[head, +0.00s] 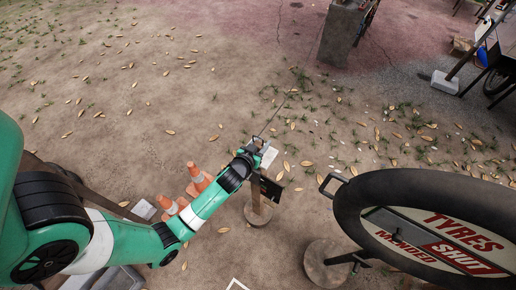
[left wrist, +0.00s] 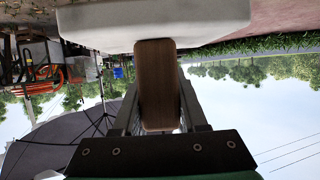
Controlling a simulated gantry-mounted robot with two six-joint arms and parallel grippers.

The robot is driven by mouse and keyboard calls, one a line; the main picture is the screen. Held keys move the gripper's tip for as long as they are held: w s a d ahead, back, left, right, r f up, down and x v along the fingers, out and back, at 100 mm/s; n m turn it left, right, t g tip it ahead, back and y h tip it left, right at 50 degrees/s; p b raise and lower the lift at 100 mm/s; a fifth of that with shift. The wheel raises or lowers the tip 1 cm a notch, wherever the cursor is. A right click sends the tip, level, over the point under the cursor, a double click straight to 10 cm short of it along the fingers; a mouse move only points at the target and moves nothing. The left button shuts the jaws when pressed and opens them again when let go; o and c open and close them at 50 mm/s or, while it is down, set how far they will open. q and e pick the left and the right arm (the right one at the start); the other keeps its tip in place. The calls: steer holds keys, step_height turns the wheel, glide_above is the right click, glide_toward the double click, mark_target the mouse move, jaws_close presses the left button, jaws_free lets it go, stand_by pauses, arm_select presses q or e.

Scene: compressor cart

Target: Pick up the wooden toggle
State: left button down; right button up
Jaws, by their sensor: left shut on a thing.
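The wooden toggle (left wrist: 157,85) is a brown, round-ended bar in the middle of the left wrist view. My left gripper (left wrist: 160,112) is shut on it, with a dark finger along each side. The toggle's upper end in that view meets a pale, smooth block (left wrist: 155,22), and I cannot tell whether they are joined. In the head view my left gripper (head: 257,147) reaches out over the dirt ground near the middle. The toggle is too small to make out there. My right gripper is not in view.
Orange cones (head: 198,178) stand just left of the left forearm. A post with a round base (head: 258,213) stands below the gripper. A large tyre-shaped sign (head: 440,225) fills the lower right. A concrete block (head: 343,35) is at the back. Open leaf-strewn ground lies left.

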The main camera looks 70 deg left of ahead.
arm_select(q)
steer(key=shift+r, duration=0.1)
step_height(320, 180, up, 3)
steer(key=shift+r+p, duration=0.2)
steer(key=shift+p, duration=0.45)
steer(key=s+d+r+p, duration=0.3)
steer(key=s+d+r, duration=0.2)
steer(key=s+r, duration=0.4)
steer(key=s, duration=0.4)
steer(key=shift+d+r, duration=0.2)
steer(key=shift+r, duration=0.05)
